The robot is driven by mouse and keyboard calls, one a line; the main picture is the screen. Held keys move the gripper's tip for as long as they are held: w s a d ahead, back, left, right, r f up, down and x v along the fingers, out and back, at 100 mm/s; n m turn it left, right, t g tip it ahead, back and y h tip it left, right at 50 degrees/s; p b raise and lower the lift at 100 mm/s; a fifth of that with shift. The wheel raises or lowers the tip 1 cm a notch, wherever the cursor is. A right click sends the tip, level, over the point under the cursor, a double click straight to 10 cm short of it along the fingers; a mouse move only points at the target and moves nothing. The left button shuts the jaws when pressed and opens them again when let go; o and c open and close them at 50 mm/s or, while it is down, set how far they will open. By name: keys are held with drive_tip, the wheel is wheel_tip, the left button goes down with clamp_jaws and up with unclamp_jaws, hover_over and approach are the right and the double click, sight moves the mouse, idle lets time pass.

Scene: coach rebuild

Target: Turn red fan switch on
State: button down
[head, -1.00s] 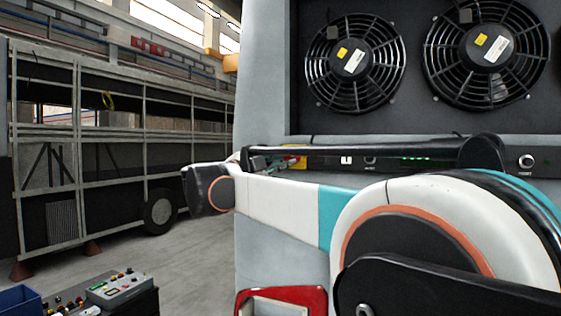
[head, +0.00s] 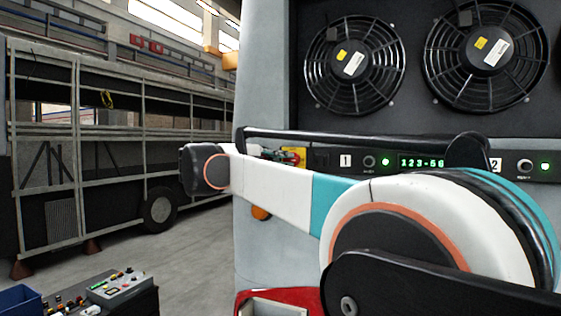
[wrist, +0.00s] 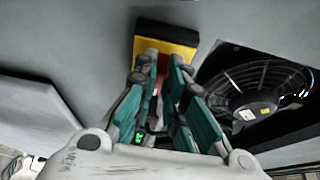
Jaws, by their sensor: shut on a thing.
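The red fan switch (head: 302,156) is a small red knob on a yellow plate at the left end of the control strip below the fans. In the wrist view the yellow plate (wrist: 168,38) lies straight ahead, with the red knob (wrist: 164,62) between my fingertips. My gripper (head: 281,155) reaches the switch from the left, partly hidden by my arm in the head view. In the wrist view my gripper (wrist: 160,70) is shut on the red knob, with teal-sided fingers on either side. The knob's exact angle is hard to tell.
Two black fans (head: 353,63) sit above the strip. The strip carries a lit green display (head: 421,162), green lamps (head: 385,162) and labelled buttons. An orange lamp (head: 260,213) is on the panel below. A control box (head: 117,288) stands at lower left. Open floor lies left.

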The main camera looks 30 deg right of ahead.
drive_tip(key=c, duration=1.7)
unclamp_jaws()
drive_tip(key=shift+o, duration=0.2)
drive_tip(key=v, duration=1.2)
